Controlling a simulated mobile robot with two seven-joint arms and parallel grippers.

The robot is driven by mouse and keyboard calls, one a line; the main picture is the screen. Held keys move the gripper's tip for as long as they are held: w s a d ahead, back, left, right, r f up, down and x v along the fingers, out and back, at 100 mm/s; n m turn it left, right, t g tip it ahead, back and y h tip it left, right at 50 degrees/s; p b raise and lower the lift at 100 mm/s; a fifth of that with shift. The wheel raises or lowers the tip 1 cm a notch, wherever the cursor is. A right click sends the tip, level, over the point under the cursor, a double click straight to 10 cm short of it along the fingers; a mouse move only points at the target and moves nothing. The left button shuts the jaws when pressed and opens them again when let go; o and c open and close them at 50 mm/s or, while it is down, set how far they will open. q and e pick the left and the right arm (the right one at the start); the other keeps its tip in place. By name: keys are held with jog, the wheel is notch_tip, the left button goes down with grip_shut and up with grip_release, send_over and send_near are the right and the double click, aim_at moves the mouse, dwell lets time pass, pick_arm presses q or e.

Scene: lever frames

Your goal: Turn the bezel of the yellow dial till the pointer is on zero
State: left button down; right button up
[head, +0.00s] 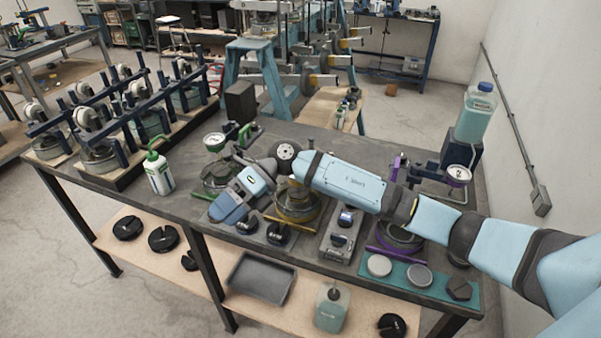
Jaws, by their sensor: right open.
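The yellow dial does not show; my right arm covers the place above the yellow-based stand (297,214), of which only the lower ring shows clearly. Its bezel and pointer cannot be read. My right gripper (226,212) is at the end of the arm that comes in from the right. It points down and to the left, over the bench between the green stand and the yellow one. It is open, and I see nothing held in it. My left gripper is out of view.
A green stand's dial (214,141) is to the left, a purple stand's dial (459,175) to the right. A green-capped bottle (159,172) stands at the left. A teal mat (417,279) with discs lies at the front right. A blue-capped jug (475,113) stands behind.

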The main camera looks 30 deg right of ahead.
jog(key=w+d+r+t+h+b, duration=0.1)
jog(key=w+d+r+h, duration=0.25)
jog(key=d, duration=0.35)
jog(key=w+d+r+t+h, duration=0.1)
jog(key=w+d+r+h, duration=0.15)
jog(key=d+h, duration=0.4)
jog(key=w+d+r+h+b, duration=0.1)
jog(key=w+d+r+h, duration=0.25)
jog(key=d, duration=0.55)
jog(key=f, duration=0.4)
jog(key=f+p, duration=0.1)
jog(key=f, duration=0.4)
jog(key=f+p, duration=0.1)
jog(key=f, duration=0.4)
jog(key=shift+w+a+f, duration=0.1)
jog(key=shift+w+a, duration=0.1)
jog(key=shift+w, duration=0.15)
